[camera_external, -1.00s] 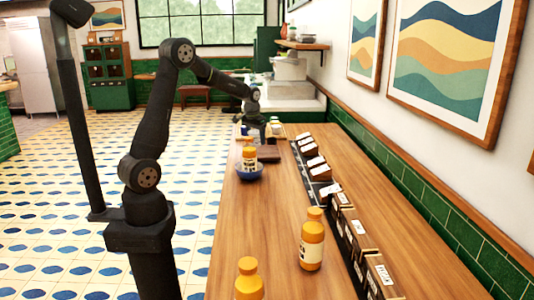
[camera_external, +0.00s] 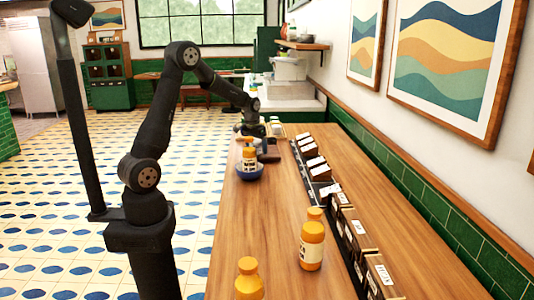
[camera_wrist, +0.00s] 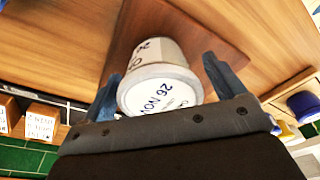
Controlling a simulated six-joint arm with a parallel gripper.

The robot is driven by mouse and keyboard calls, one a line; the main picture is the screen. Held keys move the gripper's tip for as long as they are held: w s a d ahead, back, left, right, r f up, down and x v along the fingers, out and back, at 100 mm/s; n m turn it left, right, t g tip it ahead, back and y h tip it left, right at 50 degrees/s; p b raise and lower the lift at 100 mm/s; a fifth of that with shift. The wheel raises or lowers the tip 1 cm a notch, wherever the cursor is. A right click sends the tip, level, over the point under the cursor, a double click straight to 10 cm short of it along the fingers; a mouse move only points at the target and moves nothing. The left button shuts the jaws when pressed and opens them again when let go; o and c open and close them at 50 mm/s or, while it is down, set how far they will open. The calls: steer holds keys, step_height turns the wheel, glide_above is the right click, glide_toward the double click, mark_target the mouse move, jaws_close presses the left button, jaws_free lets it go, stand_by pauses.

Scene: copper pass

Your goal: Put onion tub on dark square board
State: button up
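The dark square board (camera_wrist: 205,28) is directly beneath the tub. The tub appears upright on it, though its bottom edge is hidden.
A row of labelled boxes (camera_external: 341,214) runs along the right. Orange bottles (camera_external: 312,246) stand nearer. The middle of the counter (camera_external: 262,222) is clear.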

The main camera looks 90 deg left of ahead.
mark_target(256, 140)
steer(key=r, duration=0.4)
steer(key=s+d+r, duration=0.1)
steer(key=r, duration=0.7)
steer(key=shift+s+d+r, duration=0.1)
steer(key=shift+s+d, duration=0.05)
steer(key=f, duration=0.4)
steer(key=w+a+f, duration=0.1)
steer(key=f, duration=0.7)
steer(key=shift+w+a+f, duration=0.15)
steer(key=shift+r, duration=1.95)
steer(key=shift+f, duration=0.15)
